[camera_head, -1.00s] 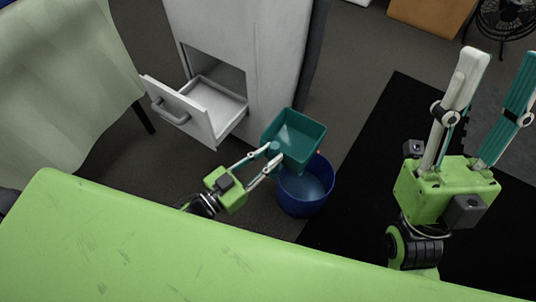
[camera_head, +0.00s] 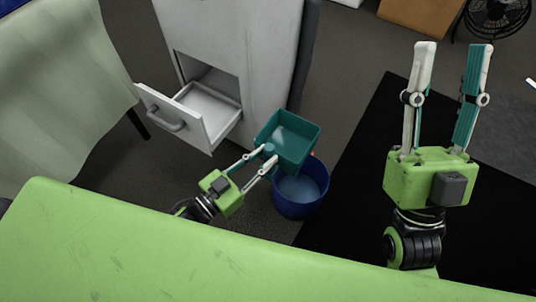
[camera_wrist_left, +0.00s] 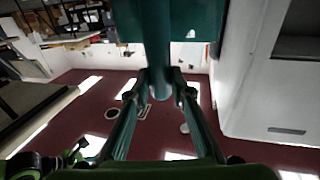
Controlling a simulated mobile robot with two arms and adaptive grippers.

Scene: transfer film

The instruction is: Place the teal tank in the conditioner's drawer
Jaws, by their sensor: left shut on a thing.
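The teal tank (camera_head: 291,137) is an open-topped box in the head view, held above a blue bucket. My left gripper (camera_head: 268,161) is shut on a round teal handle on the tank's near side; the handle also shows between the fingers in the left wrist view (camera_wrist_left: 157,45). The conditioner (camera_head: 232,35) is a tall light grey cabinet behind and left of the tank. Its drawer (camera_head: 205,108) is pulled out, looks empty, and lies to the left of the tank. My right gripper (camera_head: 448,62) is raised at the right, fingers apart and empty.
The blue bucket (camera_head: 302,196) stands on the floor just below the tank. A green surface (camera_head: 180,245) fills the foreground. A draped table (camera_head: 60,90) is at the left. A black mat (camera_head: 350,175) lies at the right; a fan (camera_head: 497,18) stands far right.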

